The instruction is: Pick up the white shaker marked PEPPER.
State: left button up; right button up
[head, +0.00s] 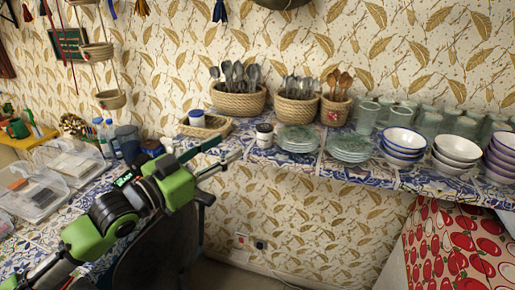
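A small white shaker with a dark top (264,136) stands upright on the blue-and-white tiled shelf, in front of the woven baskets. Its marking is too small to read. My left gripper (231,146) reaches in from the left, just left of the shaker and apart from it. Its two fingers are spread and nothing is between them. My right gripper is not in view.
Stacked green glass plates (297,139) stand close to the right of the shaker. Cutlery baskets (238,103) are behind it, and a wicker tray (207,128) with a blue-lidded jar (196,118) is to the left. Bowls (402,145) and glasses fill the right.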

pick_arm(q)
jog(key=f+n, duration=0.1)
jog(key=f, duration=0.1)
jog(key=p, duration=0.2)
send_near(259, 134)
jog(key=x, duration=0.4)
jog(key=shift+w+d+r+y, duration=0.2)
jog(key=shift+y, duration=0.1)
jog(key=shift+w+d+r+p, duration=0.1)
jog(key=shift+w+d+p, duration=0.1)
jog(key=shift+p, duration=0.25)
jog(key=p+x, duration=0.2)
jog(key=x, duration=0.2)
jog(key=shift+d, duration=0.15)
jog(key=shift+w+d, duration=0.2)
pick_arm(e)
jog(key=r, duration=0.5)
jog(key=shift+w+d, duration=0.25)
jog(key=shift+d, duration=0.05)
pick_arm(q)
jog(key=shift+a, duration=0.1)
jog(key=c, duration=0.9)
